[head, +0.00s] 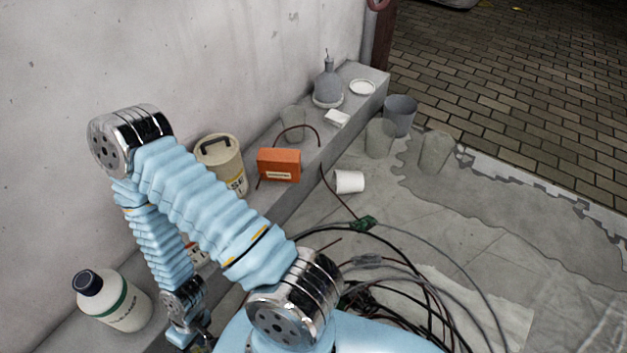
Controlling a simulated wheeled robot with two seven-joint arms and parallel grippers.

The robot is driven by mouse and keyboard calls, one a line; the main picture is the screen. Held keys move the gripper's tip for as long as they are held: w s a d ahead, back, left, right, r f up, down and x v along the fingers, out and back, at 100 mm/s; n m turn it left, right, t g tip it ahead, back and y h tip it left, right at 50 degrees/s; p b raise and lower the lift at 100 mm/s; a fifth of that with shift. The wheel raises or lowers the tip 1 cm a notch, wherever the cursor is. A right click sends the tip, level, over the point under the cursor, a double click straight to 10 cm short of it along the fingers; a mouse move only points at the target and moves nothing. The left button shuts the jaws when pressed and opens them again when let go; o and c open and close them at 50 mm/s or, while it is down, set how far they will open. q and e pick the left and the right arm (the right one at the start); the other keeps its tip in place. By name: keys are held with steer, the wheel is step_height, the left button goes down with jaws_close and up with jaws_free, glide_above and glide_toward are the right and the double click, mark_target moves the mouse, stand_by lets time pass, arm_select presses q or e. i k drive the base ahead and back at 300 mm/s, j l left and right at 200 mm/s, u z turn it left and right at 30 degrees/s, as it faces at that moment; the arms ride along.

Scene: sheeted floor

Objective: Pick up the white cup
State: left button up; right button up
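The white cup (350,182) is on the sheeted floor near the middle of the head view, just right of the low ledge. It appears to lie on its side. My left arm rises from the bottom, bends at the upper left and comes down again. Its gripper end (196,342) is at the bottom edge, left of centre, partly cut off and partly hidden by the arm. Its fingers cannot be made out. It is well away from the cup. My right gripper is not in view.
The ledge (357,112) along the wall holds an orange box (279,165), a lidded tub (221,165), a grey bottle (328,84) and a white dish (362,87). Grey buckets (400,115) stand behind the cup. Dark cables (432,290) lie in front. A cleaner bottle (118,302) is lower left.

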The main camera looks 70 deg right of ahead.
mark_target(346, 182)
steer(key=i+z, duration=0.1)
steer(key=z, duration=0.3)
steer(key=i+z, duration=0.15)
steer(key=z, duration=0.2)
steer(key=i+j+z, duration=0.1)
steer(key=z, duration=0.3)
